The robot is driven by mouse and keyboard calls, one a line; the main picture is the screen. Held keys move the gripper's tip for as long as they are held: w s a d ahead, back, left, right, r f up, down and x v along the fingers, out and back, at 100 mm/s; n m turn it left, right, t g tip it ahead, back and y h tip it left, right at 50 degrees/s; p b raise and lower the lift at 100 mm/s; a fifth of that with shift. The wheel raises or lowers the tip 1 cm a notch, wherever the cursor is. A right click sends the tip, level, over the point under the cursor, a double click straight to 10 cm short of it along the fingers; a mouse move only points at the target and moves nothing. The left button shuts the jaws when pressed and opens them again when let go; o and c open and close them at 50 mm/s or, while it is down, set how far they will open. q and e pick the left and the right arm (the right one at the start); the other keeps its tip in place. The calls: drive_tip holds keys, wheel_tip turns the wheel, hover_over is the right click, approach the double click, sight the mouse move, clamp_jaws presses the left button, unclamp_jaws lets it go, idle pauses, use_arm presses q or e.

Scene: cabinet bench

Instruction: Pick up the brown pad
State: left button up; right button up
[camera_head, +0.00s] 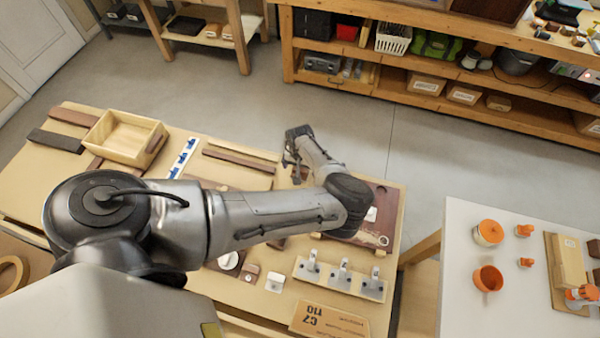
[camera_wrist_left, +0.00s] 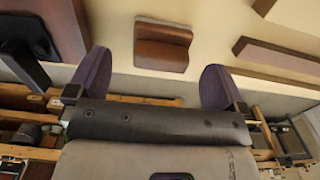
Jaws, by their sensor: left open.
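The brown pad (camera_wrist_left: 162,46) is a small reddish-brown block with a stepped top, lying on the tan bench top in the left wrist view. It sits ahead of my left gripper (camera_wrist_left: 158,86), between the lines of its two purple fingers. The fingers are wide apart with nothing between them, and the pad looks apart from both. In the head view my left gripper (camera_head: 291,158) is over the far edge of the bench. A small brown patch beside it (camera_head: 299,174) looks like the pad, mostly covered by the gripper and arm. My right gripper is not seen.
A dark brown board (camera_wrist_left: 58,22) lies left of the pad and a brown strip (camera_wrist_left: 280,58) lies right of it. The bench (camera_head: 70,195) also holds a wooden tray (camera_head: 125,137) and a metal-hook board (camera_head: 340,277). A white table (camera_head: 465,245) stands at right.

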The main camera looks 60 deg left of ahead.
use_arm(q)
drive_tip(key=shift+f, duration=1.9)
drive_tip(key=shift+c, duration=0.5)
drive_tip(key=c, duration=0.9)
